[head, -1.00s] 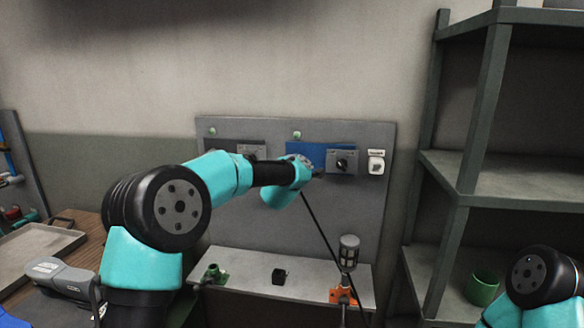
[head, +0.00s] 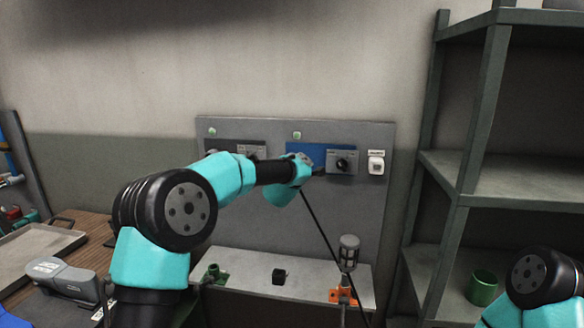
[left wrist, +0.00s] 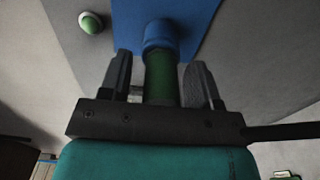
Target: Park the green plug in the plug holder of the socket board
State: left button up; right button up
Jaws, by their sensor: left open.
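The green plug (left wrist: 161,80) shows in the left wrist view, with its far end at a blue round socket (left wrist: 160,38) on a blue panel (left wrist: 192,22). My left gripper (left wrist: 161,64) is open, with one finger on each side of the plug; narrow gaps show beside it. In the head view my left gripper (head: 314,170) is in front of the blue panel (head: 300,149) on the grey socket board (head: 345,215), and the plug is hidden. A small black block (head: 279,276) stands on the board's ledge; I cannot tell whether it is the plug holder. My right gripper is out of view.
On the ledge (head: 250,287) stand a green fitting (head: 213,273) and an orange bracket (head: 342,296) below a grey caged part (head: 348,252). A thin dark line slants down from my left gripper. A metal shelf (head: 490,190) with a green cup (head: 482,288) is at right.

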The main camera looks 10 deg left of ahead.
pick_arm(q)
jog(key=shift+w+a, duration=0.1)
jog(key=shift+c, duration=0.2)
grip_shut()
dwell(0.5)
jog(key=shift+s+f, duration=0.1)
jog(key=shift+s, duration=2.85)
jog(key=shift+s, duration=0.1)
jog(key=shift+s, duration=1.1)
